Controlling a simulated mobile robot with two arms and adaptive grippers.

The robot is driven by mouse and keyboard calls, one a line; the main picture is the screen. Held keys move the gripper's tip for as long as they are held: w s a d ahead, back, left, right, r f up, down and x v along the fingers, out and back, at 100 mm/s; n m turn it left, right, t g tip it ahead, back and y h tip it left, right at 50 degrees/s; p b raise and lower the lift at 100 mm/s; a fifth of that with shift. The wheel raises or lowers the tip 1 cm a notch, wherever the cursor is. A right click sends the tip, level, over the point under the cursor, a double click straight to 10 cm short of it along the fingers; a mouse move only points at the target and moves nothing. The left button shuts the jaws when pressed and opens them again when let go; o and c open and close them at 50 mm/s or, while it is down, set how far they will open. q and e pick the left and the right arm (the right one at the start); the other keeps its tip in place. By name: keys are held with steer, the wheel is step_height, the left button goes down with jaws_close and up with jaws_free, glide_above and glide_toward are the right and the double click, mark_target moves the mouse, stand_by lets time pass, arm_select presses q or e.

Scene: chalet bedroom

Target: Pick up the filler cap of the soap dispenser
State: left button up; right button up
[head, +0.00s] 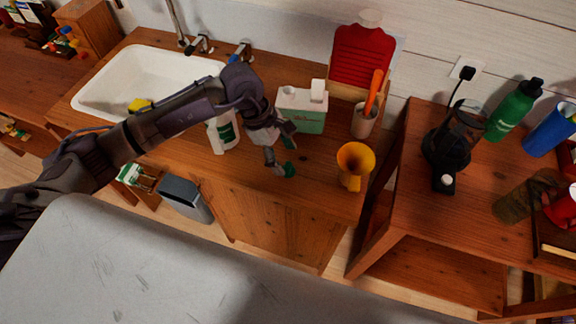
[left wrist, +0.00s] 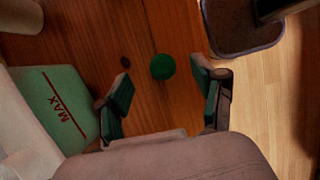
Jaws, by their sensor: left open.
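The green round filler cap (head: 290,170) lies on the wooden counter, apart from the soap dispenser. It also shows in the left wrist view (left wrist: 163,66), just beyond my fingertips and roughly centred between them. The dispenser (head: 303,116) is a white and pale green box standing behind the cap. Its green side with a red MAX mark shows in the left wrist view (left wrist: 62,103). My left gripper (head: 280,147) is open and empty above the counter, pointing down near the cap; its fingers also show in the left wrist view (left wrist: 163,88). My right gripper is out of view.
A white bottle with a green label (head: 223,132) stands left of the gripper. A yellow funnel (head: 354,160) and a cup with an orange-handled tool (head: 364,121) stand to the right. A white sink (head: 140,80) is at left. A grey bin (head: 186,198) stands below the counter front.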

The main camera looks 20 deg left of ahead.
mark_target(287, 164)
arm_select(q)
steer(key=shift+p+x, duration=0.65)
steer(key=shift+x, duration=1.5)
steer(key=shift+a, duration=0.2)
steer(key=c, duration=0.9)
